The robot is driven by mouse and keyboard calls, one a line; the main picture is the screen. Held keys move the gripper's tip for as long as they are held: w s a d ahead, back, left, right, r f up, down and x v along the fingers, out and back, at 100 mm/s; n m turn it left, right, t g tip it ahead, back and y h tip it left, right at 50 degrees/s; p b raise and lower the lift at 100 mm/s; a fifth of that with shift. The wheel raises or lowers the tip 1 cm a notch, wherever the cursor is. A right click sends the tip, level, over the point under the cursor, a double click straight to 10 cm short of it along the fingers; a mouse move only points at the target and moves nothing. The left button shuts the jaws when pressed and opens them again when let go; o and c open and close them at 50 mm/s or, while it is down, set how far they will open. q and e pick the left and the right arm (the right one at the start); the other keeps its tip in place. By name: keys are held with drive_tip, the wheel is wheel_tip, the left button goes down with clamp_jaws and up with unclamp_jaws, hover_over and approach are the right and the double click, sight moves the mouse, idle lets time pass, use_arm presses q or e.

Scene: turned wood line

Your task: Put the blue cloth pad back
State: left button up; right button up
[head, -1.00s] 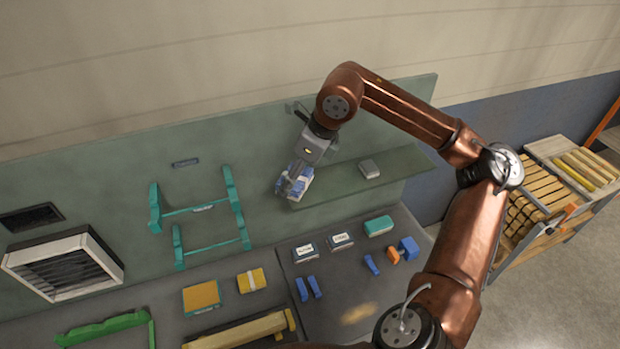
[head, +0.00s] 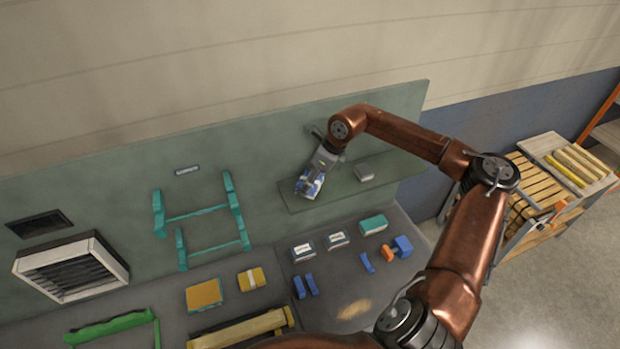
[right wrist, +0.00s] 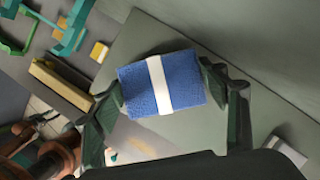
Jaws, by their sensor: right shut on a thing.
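The blue cloth pad (right wrist: 185,78) with a white band is between the fingers of my right gripper (right wrist: 170,98) in the right wrist view. The fingers touch it at both ends. In the head view my right gripper (head: 312,180) holds the pad (head: 307,188) at the left part of the green wall shelf (head: 345,184). The shelf surface also shows behind the pad in the right wrist view (right wrist: 150,35). I cannot tell whether the pad touches the shelf. My left gripper is not in view.
A grey block (head: 364,173) sits on the shelf to the right of the pad. Below, the bench holds two white-labelled boxes (head: 337,240), a teal block (head: 373,223), blue pieces (head: 402,246) and a yellow pad (head: 251,279). Teal brackets (head: 230,205) are on the wall at left.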

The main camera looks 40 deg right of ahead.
drive_tip(key=shift+f, duration=0.45)
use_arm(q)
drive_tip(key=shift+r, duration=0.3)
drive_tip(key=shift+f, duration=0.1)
use_arm(e)
drive_tip(key=shift+f, duration=0.1)
drive_tip(key=o, duration=1.1)
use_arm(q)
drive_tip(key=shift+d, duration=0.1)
use_arm(e)
drive_tip(key=shift+s+d+r, duration=0.1)
drive_tip(key=shift+d+r, duration=0.05)
drive_tip(key=shift+r, duration=0.3)
use_arm(q)
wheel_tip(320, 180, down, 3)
drive_tip(key=b, duration=0.3)
use_arm(e)
drive_tip(key=v, duration=1.1)
drive_tip(key=shift+s, duration=0.15)
